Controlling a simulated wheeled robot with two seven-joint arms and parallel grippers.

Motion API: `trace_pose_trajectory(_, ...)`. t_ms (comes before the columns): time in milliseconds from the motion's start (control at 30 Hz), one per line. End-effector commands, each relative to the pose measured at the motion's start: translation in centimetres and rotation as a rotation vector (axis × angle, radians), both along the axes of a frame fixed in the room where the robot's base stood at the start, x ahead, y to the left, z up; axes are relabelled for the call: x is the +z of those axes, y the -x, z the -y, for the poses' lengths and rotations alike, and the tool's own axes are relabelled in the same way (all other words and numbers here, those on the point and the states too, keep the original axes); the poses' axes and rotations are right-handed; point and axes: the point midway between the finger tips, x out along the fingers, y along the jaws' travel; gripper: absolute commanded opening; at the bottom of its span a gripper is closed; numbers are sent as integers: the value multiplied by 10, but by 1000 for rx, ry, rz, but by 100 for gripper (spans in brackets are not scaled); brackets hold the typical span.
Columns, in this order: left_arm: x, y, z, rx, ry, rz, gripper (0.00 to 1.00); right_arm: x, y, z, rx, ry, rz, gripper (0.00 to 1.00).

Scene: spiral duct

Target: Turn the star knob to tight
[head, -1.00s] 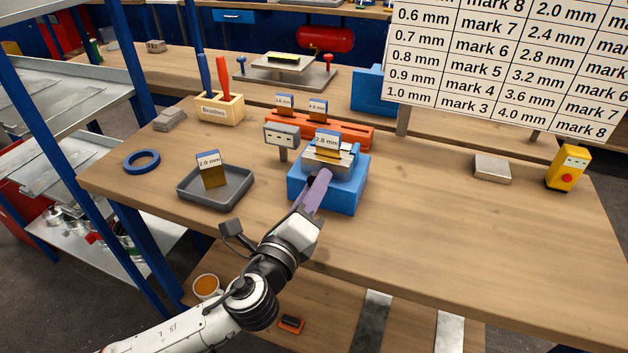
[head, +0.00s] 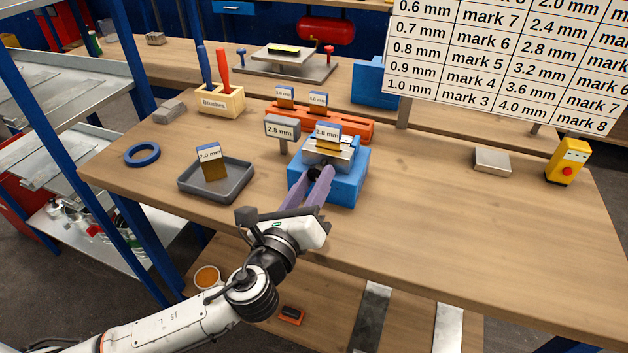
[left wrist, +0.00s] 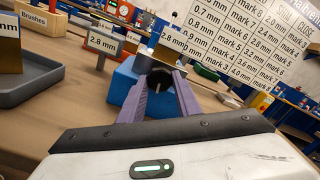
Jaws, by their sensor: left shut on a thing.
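The star knob (head: 313,174) is a dark knob on the near face of the blue block (head: 344,192) on the bench. In the left wrist view the knob (left wrist: 160,79) sits between the tips of two purple fingers. My left gripper (head: 313,182) is shut on it; the fingers hide part of its outline. A brown block labelled 2.8 mm (head: 328,135) stands in the metal top of the blue block. A grey sign beside it (head: 282,128) reads 2.8 mm. My right gripper is not in view.
A grey tray (head: 238,190) with a 2.0 mm block (head: 211,165) stands left. An orange rack (head: 352,126) with labelled blocks is behind. A brush holder (head: 222,102), blue ring (head: 142,155) and yellow device (head: 568,162) stand around.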

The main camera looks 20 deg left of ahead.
Motion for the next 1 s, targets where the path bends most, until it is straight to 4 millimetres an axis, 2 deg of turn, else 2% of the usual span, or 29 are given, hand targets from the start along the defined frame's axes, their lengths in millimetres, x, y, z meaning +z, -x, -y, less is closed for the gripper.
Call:
trace_pose_trajectory(200, 1, 0, 0, 1, 1, 2, 8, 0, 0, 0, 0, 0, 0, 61)
trace_pose_trajectory(233, 1, 0, 0, 1, 1, 2, 32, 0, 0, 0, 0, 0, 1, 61)
trace_pose_trajectory(333, 1, 0, 0, 1, 1, 1, 49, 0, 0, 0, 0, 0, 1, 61)
trace_pose_trajectory(700, -1, 5, 0, 0, 2, -1, 49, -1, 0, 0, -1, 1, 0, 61)
trace_pose_trajectory(867, -2, 28, -1, -2, 3, -3, 49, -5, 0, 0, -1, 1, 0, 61)
trace_pose_trajectory(1000, -3, 58, -2, -1, 3, -3, 49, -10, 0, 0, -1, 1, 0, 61)
